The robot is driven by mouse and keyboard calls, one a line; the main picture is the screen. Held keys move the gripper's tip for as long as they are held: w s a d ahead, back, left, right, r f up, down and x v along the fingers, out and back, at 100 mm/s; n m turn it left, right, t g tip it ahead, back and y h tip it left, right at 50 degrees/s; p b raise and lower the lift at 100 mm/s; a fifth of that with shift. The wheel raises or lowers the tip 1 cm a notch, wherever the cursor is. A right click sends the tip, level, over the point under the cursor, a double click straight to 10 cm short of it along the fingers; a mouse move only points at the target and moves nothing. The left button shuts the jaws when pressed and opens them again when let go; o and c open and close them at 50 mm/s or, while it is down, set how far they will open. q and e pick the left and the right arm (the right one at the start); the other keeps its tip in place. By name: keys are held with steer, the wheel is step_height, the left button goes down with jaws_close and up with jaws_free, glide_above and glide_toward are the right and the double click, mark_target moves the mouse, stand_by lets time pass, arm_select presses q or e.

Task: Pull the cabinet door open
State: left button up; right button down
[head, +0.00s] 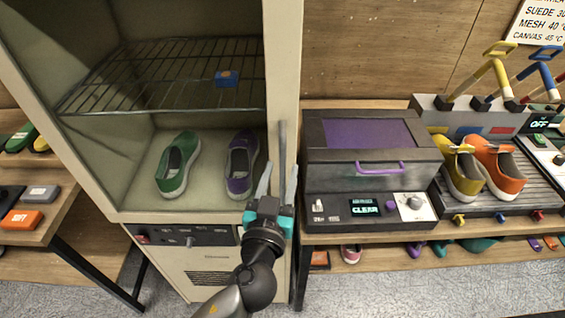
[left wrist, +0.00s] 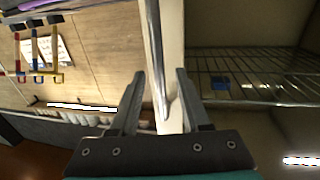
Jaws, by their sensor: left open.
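The cabinet (head: 190,218) stands left of centre in the head view, with a pale frame around its front. Its inside shows through the front; I cannot tell whether glass fills it. A slim upright metal handle (head: 283,145) runs along the right side of the frame. My left gripper (head: 277,180) points up at the handle's lower part, with one finger on each side. In the left wrist view the handle (left wrist: 155,60) passes between the open fingers (left wrist: 160,80), without visible closing on it. My right gripper is not in view.
Inside the cabinet are a wire shelf (head: 170,85) with a blue box (head: 227,78), and below it a green shoe (head: 177,165) and a purple shoe (head: 241,165). A grey machine (head: 330,170) stands close on the right. A side table (head: 50,225) stands left.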

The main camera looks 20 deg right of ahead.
arm_select(q)
steer(key=shift+x, duration=1.05)
jaws_close()
stand_by(0.8)
